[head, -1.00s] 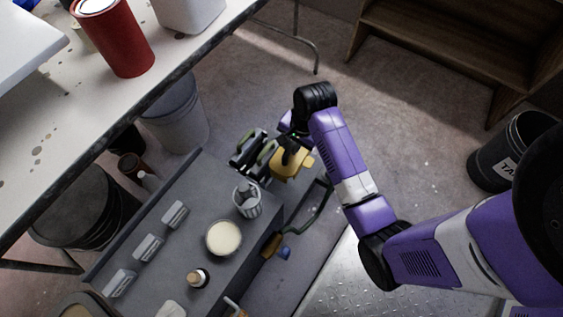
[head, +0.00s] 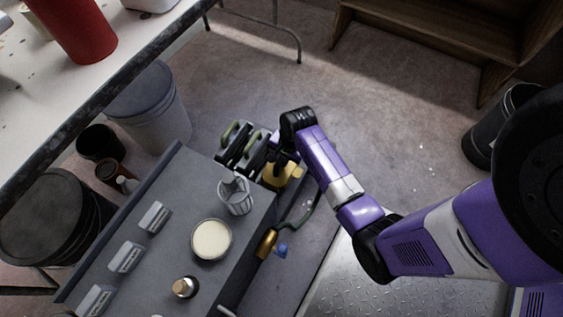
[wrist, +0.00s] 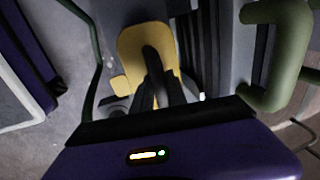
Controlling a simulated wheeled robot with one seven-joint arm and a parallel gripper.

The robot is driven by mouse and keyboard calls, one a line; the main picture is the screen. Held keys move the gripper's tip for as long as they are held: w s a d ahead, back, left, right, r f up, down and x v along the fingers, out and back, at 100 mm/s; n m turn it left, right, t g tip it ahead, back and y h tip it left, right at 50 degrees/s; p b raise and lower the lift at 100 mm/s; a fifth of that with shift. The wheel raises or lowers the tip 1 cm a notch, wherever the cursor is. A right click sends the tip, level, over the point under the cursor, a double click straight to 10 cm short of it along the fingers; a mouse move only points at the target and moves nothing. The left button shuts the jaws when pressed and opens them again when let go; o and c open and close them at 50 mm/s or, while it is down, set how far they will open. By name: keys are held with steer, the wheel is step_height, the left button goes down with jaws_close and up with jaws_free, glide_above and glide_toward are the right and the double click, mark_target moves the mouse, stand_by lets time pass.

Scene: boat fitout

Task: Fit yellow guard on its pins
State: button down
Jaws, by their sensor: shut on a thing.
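The yellow guard (head: 284,177) is at the far right corner of the grey bench, below my gripper (head: 284,162) and partly hidden by it. In the wrist view the guard (wrist: 133,48) is a flat, rounded yellow plate with a small tab at its lower left. My gripper (wrist: 158,85) is shut on the guard, its dark fingers lying across the plate's middle. The guard is beside a dark upright unit. I cannot make out the pins, nor tell whether the guard touches its mount.
Dark units with green handles (head: 232,133) stand just left of my gripper; one handle (wrist: 280,50) is close at right in the wrist view. A green hose (head: 305,212) runs below. A mesh cup (head: 236,197) and cream-topped tub (head: 212,240) stand on the bench.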

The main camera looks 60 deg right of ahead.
mark_target(288, 168)
steer(key=shift+f+b, duration=0.95)
steer(key=shift+f, duration=1.1)
steer(key=shift+f, duration=0.1)
steer(key=c, duration=1.3)
jaws_free()
steer(key=r+p, duration=0.2)
steer(key=r, duration=0.2)
steer(key=s+r+p, duration=0.1)
steer(key=r, duration=0.3)
steer(key=s+r+p, duration=0.1)
steer(key=r+p, duration=0.1)
steer(key=r, duration=0.2)
steer(key=shift+s+p, duration=0.2)
steer(key=shift+p, duration=0.15)
